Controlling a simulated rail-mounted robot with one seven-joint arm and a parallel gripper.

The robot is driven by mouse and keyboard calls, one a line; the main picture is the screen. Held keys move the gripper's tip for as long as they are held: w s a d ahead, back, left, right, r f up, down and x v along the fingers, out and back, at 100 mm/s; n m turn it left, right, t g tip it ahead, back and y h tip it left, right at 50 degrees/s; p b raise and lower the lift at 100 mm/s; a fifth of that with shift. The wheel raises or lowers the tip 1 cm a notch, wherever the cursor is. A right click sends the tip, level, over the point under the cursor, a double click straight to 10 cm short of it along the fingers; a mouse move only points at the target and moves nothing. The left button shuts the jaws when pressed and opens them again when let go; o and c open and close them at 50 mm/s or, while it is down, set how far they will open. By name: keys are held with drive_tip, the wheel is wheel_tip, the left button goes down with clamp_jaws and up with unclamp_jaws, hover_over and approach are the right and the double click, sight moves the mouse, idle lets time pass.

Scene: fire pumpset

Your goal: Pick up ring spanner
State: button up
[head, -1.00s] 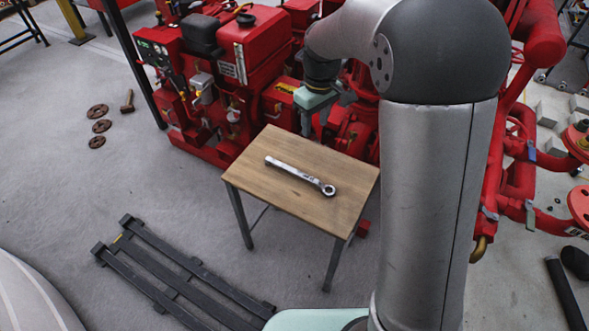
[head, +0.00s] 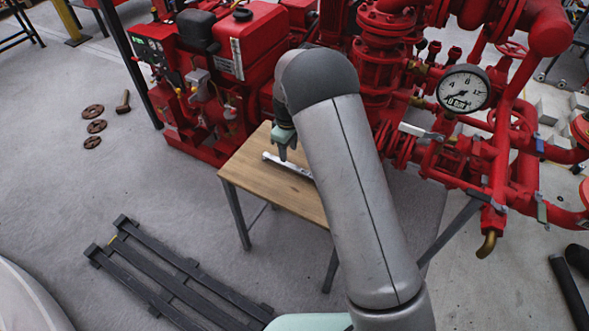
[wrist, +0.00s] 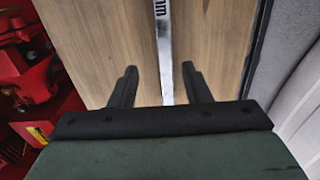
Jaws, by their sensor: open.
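The ring spanner (head: 289,165) is a silver metal bar lying flat on a small wooden table (head: 249,181). In the head view its ring end is hidden behind my arm. In the wrist view the spanner (wrist: 164,50) runs up the picture, with dark lettering on its shaft. My gripper (head: 287,156) is above the table near the spanner's visible part. In the wrist view my gripper (wrist: 158,70) is open, with one finger on each side of the spanner's line and nothing held. The height of the fingers above the spanner is hard to tell.
Red pump machinery (head: 235,65) stands behind the table, with red pipes and a pressure gauge (head: 463,89) at the right. A dark slatted pallet (head: 180,275) lies on the floor in front. Rusty discs (head: 96,126) and a hammer (head: 123,101) lie on the floor at left.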

sight(287, 164)
drive_tip(key=shift+s+a+f, duration=0.1)
drive_tip(key=shift+s+f, duration=0.05)
drive_tip(key=shift+f, duration=1.35)
drive_tip(key=shift+s+a+f, duration=0.1)
drive_tip(key=shift+s+f, duration=0.05)
drive_tip(key=shift+f, duration=1.35)
clamp_jaws()
